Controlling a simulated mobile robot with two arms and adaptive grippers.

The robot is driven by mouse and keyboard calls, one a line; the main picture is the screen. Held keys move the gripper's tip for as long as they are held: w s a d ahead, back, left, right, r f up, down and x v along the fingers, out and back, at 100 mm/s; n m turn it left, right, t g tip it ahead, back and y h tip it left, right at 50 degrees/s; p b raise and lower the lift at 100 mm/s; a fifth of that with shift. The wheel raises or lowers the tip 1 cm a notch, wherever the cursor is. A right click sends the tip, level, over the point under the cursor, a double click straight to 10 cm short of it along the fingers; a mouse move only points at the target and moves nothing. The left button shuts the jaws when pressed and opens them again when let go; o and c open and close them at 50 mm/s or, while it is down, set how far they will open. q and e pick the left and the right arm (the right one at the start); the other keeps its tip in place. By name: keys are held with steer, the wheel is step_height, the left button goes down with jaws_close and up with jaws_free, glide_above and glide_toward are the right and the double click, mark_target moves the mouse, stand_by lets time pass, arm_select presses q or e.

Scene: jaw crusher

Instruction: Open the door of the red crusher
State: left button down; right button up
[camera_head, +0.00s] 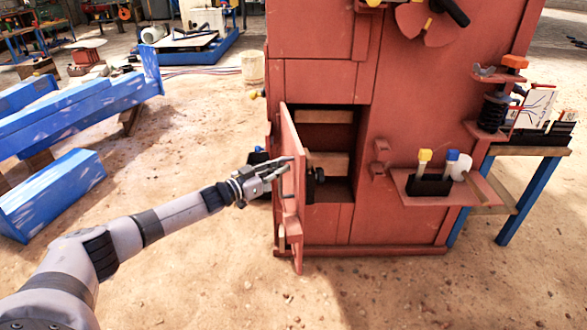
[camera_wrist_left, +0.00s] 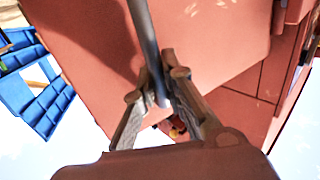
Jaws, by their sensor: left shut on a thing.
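The red crusher (camera_head: 400,130) stands in the middle of the head view. Its red door (camera_head: 291,180) is swung out to the left, showing a dark opening (camera_head: 330,165) with light brown blocks inside. My left gripper (camera_head: 285,167) is at the outer face of the door. In the left wrist view, the gripper (camera_wrist_left: 160,95) is shut on a grey bar-shaped handle (camera_wrist_left: 147,40) on the red door panel (camera_wrist_left: 90,40). The fingers hide part of the handle. My right gripper is in neither view.
A red shelf (camera_head: 445,190) with a dark holder of yellow and blue capped items sticks out at the crusher's right. A blue-legged table (camera_head: 525,180) stands beyond it. Blue beams (camera_head: 80,120) lie at the left. The sandy floor in front is clear.

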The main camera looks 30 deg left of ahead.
arm_select(q)
steer(key=shift+s+a+r, duration=0.1)
steer(key=shift+s+a, duration=0.2)
steer(key=shift+a, duration=0.4)
steer(key=shift+s+a, duration=0.3)
steer(key=shift+a, duration=0.4)
steer(key=c, duration=1.7)
jaws_free()
steer(key=shift+o, duration=0.2)
steer(key=v, duration=1.2)
